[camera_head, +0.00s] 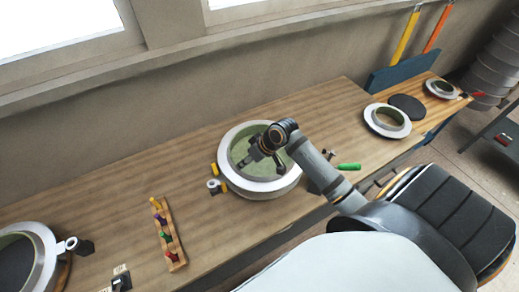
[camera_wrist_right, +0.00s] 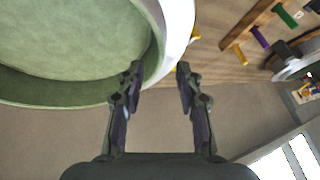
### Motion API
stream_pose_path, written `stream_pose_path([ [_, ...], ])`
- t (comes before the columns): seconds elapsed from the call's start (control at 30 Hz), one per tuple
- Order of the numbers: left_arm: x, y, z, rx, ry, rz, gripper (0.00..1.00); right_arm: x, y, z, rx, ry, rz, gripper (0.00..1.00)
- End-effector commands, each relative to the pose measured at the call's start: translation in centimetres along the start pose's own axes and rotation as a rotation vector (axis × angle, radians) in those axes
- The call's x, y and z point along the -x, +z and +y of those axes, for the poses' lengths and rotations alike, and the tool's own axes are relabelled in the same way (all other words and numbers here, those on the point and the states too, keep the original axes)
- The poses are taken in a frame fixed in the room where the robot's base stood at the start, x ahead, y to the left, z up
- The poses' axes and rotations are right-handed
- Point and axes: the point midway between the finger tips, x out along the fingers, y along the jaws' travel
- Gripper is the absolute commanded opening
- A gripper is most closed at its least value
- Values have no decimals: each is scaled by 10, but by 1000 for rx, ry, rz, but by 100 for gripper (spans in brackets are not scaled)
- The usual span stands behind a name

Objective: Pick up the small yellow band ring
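Two small yellow pieces, the upper one (camera_head: 214,168) and the lower one (camera_head: 221,185), show at the left outer side of a round white mould with a green inside (camera_head: 284,184). I cannot tell whether either is a band ring. A bit of yellow (camera_wrist_right: 195,33) also shows beside the mould's white rim in the right wrist view. My right gripper (camera_head: 262,163) is over the mould in the head view. In the wrist view its fingers (camera_wrist_right: 159,70) are apart with nothing held between them, the left one in front of the mould's rim. My left gripper is not in view.
A wooden rack with coloured pegs (camera_head: 161,222) stands left of the mould. A small white ring on a dark block (camera_head: 213,185) is beside the mould. A green-handled tool (camera_head: 348,167) lies to the right. Another mould (camera_head: 387,121) is farther right.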

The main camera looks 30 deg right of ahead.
Motion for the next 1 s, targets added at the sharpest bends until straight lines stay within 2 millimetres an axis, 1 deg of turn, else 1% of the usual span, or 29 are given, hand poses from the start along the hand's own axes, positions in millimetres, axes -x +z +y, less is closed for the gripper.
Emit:
stream_pose_path([
  [0.03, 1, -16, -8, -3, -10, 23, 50, -1, 0, 0, -1, 0, -1, 36],
  [0.1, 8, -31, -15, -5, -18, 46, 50, -6, -1, -1, -6, -3, -1, 36],
  [0.17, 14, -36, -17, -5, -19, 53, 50, -16, -1, -3, -7, -5, -1, 36],
  [0.23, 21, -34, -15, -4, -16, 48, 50, -28, -1, -4, -6, -5, -1, 36],
  [0.27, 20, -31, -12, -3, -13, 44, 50, -34, 0, -2, -6, -3, -1, 36],
  [0.3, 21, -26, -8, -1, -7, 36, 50, -41, 0, -2, -5, -3, 0, 36],
  [0.37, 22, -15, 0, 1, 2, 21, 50, -47, 1, -1, -4, -1, -1, 36],
  [0.43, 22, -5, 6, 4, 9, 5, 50, -51, 1, -1, -1, 0, 0, 36],
  [0.5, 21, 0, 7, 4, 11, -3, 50, -52, 2, 0, 0, 1, 0, 36],
  [0.6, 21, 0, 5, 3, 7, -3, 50, -52, 2, 0, 0, 1, 0, 36],
  [0.63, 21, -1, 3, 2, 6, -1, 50, -52, 2, 0, 0, 1, 0, 34],
  [0.8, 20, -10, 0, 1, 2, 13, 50, -52, 2, 0, 0, 1, -1, 11],
  [0.9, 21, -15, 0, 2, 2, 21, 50, -52, 2, 0, 0, 1, -1, 0],
  [1.0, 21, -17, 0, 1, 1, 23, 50, -52, 2, 0, 0, 1, -1, 0],
])
